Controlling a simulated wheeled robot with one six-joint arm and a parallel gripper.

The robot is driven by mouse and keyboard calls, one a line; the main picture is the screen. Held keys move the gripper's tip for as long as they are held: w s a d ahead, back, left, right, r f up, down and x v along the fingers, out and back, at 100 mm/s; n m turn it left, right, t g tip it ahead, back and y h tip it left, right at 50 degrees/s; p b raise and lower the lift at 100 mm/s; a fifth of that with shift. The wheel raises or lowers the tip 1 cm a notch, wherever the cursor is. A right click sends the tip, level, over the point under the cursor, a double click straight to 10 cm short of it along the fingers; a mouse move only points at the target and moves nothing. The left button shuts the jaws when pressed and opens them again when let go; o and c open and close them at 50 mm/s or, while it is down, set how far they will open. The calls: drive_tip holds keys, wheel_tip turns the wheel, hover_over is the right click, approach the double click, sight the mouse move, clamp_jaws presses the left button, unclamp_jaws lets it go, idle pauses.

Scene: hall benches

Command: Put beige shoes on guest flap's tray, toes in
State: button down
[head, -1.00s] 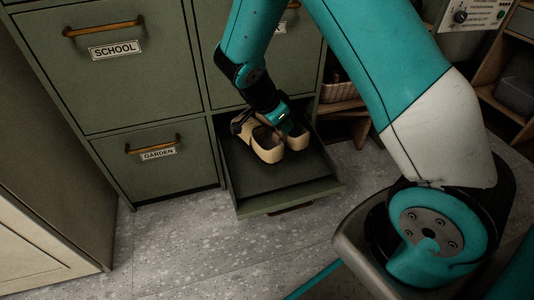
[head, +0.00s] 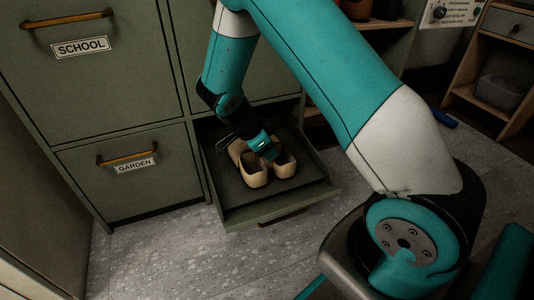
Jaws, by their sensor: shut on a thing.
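The pair of beige shoes (head: 256,174) is at an open pull-out tray (head: 240,207) low in the green cabinet, over its dark floor. The shoes are side by side. Their dark openings and rounded heel ends are toward the tray's front, and their toe ends point back toward the cabinet, partly hidden by my gripper. My gripper (head: 266,152) comes down from above and is shut on the shoes. I cannot tell whether the soles touch the tray floor. No label of this open flap is visible; its front faces away.
Closed fronts marked SCHOOL (head: 82,46) and GARDEN (head: 135,166) are left of the open tray. A wooden shelf (head: 492,104) with a grey bin (head: 500,92) stands at the right. The speckled floor before the tray is clear.

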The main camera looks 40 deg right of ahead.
drive_tip(key=shift+r, duration=0.1)
drive_tip(key=c, duration=0.8)
unclamp_jaws()
drive_tip(key=s+a+r+n+t+y+p, duration=0.1)
drive_tip(key=a+r+n+p, duration=0.2)
drive_tip(key=a+r, duration=0.35)
drive_tip(key=a+r+n+y+p, duration=0.2)
drive_tip(key=a+r+n+p, duration=0.15)
drive_tip(key=r, duration=0.65)
drive_tip(key=s+a+r+n+y, duration=0.2)
drive_tip(key=s+a+r+n, duration=0.2)
drive_tip(key=s+n, duration=0.3)
drive_tip(key=s+a+r+n+y, duration=0.2)
drive_tip(key=s+a+r+n, duration=0.2)
drive_tip(key=s+n, duration=0.3)
drive_tip(key=s+a+r+n+y, duration=0.3)
drive_tip(key=s+a+r+n, duration=0.1)
drive_tip(key=s+n, duration=0.3)
drive_tip(key=shift+s+a+r+n+t, duration=0.1)
drive_tip(key=shift+a+r+n+t, duration=0.05)
drive_tip(key=shift+a+n+t, duration=0.15)
